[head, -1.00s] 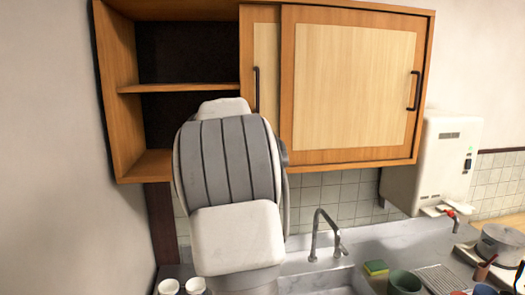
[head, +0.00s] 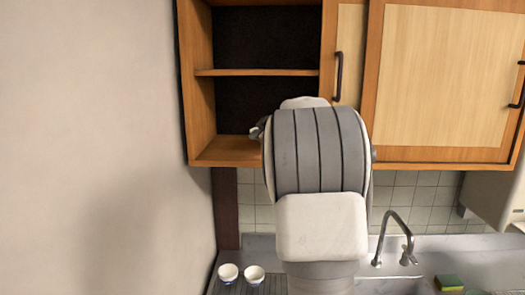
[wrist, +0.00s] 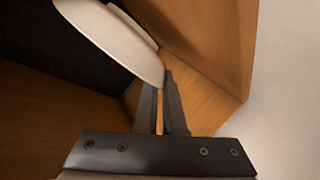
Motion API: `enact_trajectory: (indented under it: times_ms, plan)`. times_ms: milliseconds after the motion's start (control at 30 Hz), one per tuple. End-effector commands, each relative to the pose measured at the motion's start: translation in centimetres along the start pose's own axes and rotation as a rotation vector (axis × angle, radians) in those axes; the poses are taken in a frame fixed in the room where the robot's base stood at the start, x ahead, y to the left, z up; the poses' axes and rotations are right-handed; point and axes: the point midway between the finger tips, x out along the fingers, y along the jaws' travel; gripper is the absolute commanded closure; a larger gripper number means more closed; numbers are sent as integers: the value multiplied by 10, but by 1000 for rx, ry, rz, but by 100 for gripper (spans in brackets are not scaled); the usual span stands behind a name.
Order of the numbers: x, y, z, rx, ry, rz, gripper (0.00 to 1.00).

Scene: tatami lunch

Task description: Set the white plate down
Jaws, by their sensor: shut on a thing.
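The white plate (wrist: 115,40) is tilted in the wrist view, its rim at the fingertips of my gripper (wrist: 160,95). My gripper is shut on the plate's edge. Wooden boards and the dark back of the open cupboard (wrist: 45,60) surround the plate closely. In the head view my arm stands in front of the cupboard's open lower compartment (head: 228,150), and the plate is hidden behind it. I cannot tell whether the plate touches a board.
A shelf board (head: 258,72) divides the open cupboard. Below are two small cups (head: 228,273) on a rack, a faucet (head: 392,235) and a sponge (head: 449,283). A bare wall is at left.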

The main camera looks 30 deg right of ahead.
Motion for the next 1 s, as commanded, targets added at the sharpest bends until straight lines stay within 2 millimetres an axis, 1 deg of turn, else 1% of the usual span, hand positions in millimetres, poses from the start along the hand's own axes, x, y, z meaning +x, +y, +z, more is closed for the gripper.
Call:
enact_trajectory:
  times_ms: [33, 200, 633, 667, 700, 767, 800, 833, 1000]
  plan:
    - [4, -8, 12, 4, -2, -1, 100]
    - [11, -21, 27, 3, -1, -1, 100]
    - [12, -24, 31, 1, 0, -1, 100]
    - [12, -24, 31, 2, 0, -1, 90]
    - [12, -24, 31, 1, 0, -1, 83]
    - [12, -24, 31, 1, 0, -1, 72]
    - [12, -24, 31, 1, 0, -1, 65]
    - [12, -24, 31, 1, 0, -1, 63]
    - [12, -24, 31, 1, 0, -1, 63]
